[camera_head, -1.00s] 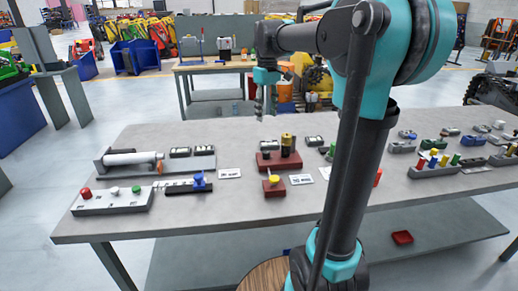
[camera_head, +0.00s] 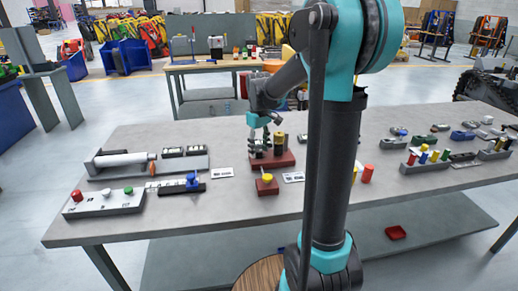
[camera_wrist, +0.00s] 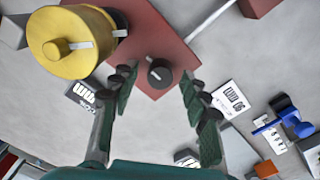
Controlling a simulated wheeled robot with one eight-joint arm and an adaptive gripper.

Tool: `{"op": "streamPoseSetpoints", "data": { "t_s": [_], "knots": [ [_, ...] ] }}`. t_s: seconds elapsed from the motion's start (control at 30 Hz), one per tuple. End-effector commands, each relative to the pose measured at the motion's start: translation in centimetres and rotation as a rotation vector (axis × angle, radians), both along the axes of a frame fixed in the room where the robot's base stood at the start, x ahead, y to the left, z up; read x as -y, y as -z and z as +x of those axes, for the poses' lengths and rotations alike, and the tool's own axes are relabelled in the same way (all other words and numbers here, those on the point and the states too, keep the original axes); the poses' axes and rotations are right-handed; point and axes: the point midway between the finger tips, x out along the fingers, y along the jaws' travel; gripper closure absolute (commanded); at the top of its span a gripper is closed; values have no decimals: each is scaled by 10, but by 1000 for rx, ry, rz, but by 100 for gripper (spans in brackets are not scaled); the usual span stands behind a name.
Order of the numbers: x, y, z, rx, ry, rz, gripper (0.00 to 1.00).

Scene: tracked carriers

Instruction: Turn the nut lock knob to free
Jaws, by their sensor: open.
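A small black knob (camera_wrist: 160,73) with a white pointer mark stands on a dark red plate (camera_wrist: 152,28) in the wrist view; I take it as the nut lock knob. A large yellow round part (camera_wrist: 70,42) with a central boss and white mark stands beside it on the left. My gripper (camera_wrist: 157,88) is open, with the knob showing between its fingertips, no contact visible. In the head view my gripper (camera_head: 262,141) hangs over the dark red base (camera_head: 288,160), beside the upright dark and yellow cylinder (camera_head: 279,145). The black knob cannot be made out there.
A control box with coloured buttons (camera_head: 104,203) and a blue-handled slide (camera_head: 192,182) are left. Red and orange cylinders (camera_head: 367,174) stand right of my arm.

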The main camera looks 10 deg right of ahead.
Motion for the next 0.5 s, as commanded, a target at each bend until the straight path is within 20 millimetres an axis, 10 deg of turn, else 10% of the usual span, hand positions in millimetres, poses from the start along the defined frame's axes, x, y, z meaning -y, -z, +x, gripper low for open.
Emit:
{"op": "streamPoseSetpoints", "data": {
  "t_s": [0.27,0.5],
  "knots": [
    [0,1,0,0,0,0,55],
    [0,1,0,0,0,0,85]
  ]
}}
